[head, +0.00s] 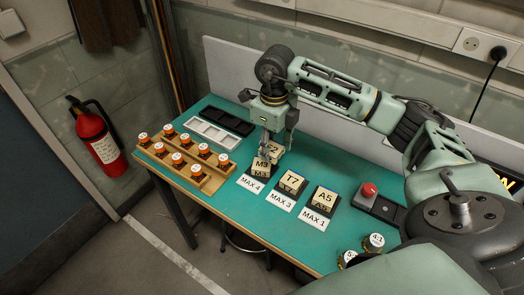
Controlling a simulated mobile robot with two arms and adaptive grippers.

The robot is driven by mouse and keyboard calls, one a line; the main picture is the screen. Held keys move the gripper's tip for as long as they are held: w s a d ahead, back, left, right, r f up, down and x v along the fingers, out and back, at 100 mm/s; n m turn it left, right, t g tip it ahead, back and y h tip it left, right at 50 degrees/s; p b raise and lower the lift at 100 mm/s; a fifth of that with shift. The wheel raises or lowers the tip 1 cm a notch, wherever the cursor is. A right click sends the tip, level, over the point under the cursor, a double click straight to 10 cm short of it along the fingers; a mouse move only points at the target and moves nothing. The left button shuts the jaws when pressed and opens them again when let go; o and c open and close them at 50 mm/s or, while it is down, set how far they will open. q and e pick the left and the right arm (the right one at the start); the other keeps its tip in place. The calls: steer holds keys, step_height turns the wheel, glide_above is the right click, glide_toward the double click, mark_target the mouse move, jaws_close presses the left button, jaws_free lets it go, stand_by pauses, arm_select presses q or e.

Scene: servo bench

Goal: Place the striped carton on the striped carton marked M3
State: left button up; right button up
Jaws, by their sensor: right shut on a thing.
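A carton marked M3 (262,164) stands on the green bench behind the card MAX 4, its mark on the top and on the front. Another pale carton (276,151), with a mark ending in 2, shows just behind and above it, partly hidden by my right gripper. My right gripper (266,147) points down at this spot and is shut on that second carton. Whether the held carton touches M3 is not clear from this angle. Stripes are too small to make out surely. My left gripper is out of view.
Cartons marked T7 (292,182) and A5 (325,198) stand to the right behind cards MAX 3 and MAX 1. A red button (369,190) is right.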

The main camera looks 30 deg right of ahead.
mark_target(262, 163)
steer(key=w+f, duration=0.1)
steer(key=w+a, duration=0.1)
steer(key=w, duration=0.1)
steer(key=shift+a+f+p, duration=0.1)
steer(key=shift+f+p, duration=0.2)
steer(key=shift+f, duration=0.1)
step_height(262, 163, down, 4)
steer(key=shift+f+p, duration=0.1)
steer(key=shift+p, duration=0.65)
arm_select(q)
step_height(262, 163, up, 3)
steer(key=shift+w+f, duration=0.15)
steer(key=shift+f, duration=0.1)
arm_select(e)
steer(key=o, duration=0.7)
steer(key=shift+f, duration=0.2)
steer(key=o, duration=0.4)
steer(key=shift+o, duration=0.2)
steer(key=shift+r, duration=0.1)
